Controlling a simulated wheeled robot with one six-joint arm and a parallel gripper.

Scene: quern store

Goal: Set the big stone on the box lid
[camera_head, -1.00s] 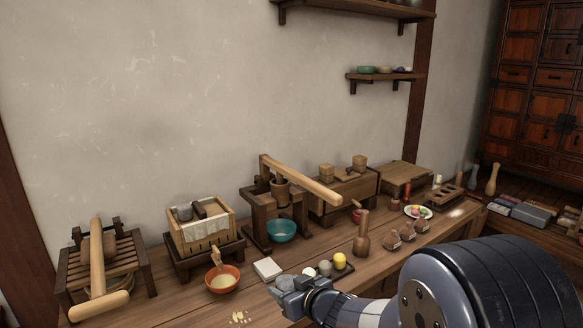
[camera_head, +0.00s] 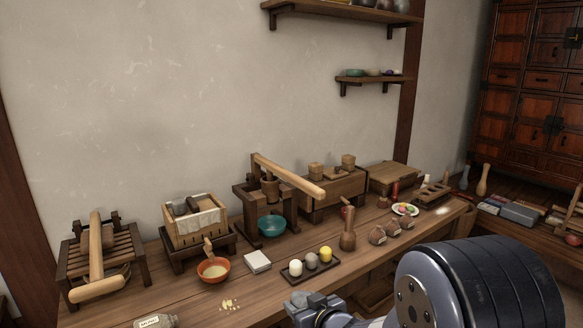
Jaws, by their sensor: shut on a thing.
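My gripper (camera_head: 314,303) is at the bottom middle of the head view, low in front of the bench. It is shut on a grey, stone-like lump, mostly merged with the grey fingers, so its full shape cannot be told. A pale wooden box (camera_head: 197,237) with cloth over its edge stands on a dark stand at the back left. A grey stone (camera_head: 180,208) and a dark wooden piece (camera_head: 193,204) show at the top of the box. The lid itself is hard to make out. My gripper is to the right of the box, nearer the camera and apart from it.
Between gripper and box are an orange bowl (camera_head: 214,279), a white block (camera_head: 257,262) and a dark tray (camera_head: 291,274) of small round things. A lever press (camera_head: 266,205) with a teal bowl (camera_head: 271,226) stands right of the box.

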